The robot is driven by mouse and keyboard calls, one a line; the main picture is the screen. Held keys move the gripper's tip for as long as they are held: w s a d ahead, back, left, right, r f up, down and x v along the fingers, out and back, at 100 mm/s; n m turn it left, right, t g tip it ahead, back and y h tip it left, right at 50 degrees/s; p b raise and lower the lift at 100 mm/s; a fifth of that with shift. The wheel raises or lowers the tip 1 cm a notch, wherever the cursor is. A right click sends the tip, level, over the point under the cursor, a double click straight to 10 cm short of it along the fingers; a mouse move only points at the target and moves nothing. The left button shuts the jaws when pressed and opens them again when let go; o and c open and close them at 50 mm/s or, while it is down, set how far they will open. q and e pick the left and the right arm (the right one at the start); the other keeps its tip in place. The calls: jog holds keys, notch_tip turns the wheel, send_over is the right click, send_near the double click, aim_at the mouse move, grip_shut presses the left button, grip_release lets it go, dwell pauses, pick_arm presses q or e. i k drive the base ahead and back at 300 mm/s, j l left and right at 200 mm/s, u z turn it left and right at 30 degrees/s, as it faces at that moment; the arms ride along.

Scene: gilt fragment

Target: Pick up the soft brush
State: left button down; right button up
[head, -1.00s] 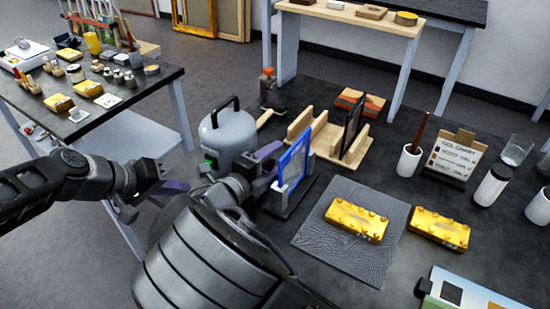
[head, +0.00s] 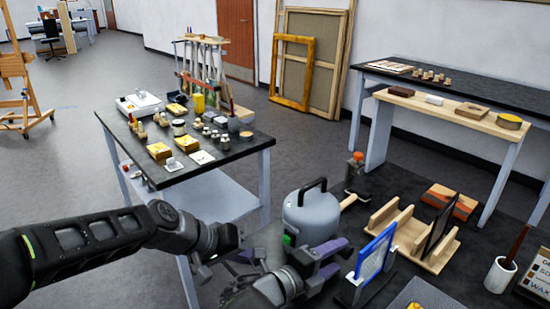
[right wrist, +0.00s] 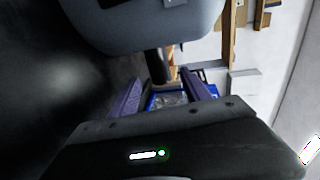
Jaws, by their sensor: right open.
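I cannot tell for certain which thing is the soft brush. A dark red handle (head: 517,243) stands in a white cup (head: 500,274) at the right of the head view. Another thin red handle (head: 231,100) rises from a dark jar on the left table. My right gripper (head: 338,259) is open and empty, beside the grey canister and left of the blue frame. In the right wrist view its purple fingers (right wrist: 166,88) are spread, with the blue frame beyond. My left gripper (head: 205,268) is at lower centre; its fingers are too unclear to judge.
A grey canister (head: 310,217) stands close behind my right gripper. The blue frame (head: 375,254) and a wooden rack (head: 437,258) are to its right. The left table (head: 255,143) holds jars, small blocks and yellow pieces. Open floor lies between the tables.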

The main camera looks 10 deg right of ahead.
aim_at(514, 249)
jog(key=k+j, duration=0.15)
jog(key=j, duration=0.15)
jog(key=k+j, duration=0.1)
jog(key=j, duration=0.25)
jog(key=k+j, duration=0.15)
jog(key=j, duration=0.15)
jog(key=k+j, duration=0.1)
jog(key=j, duration=0.25)
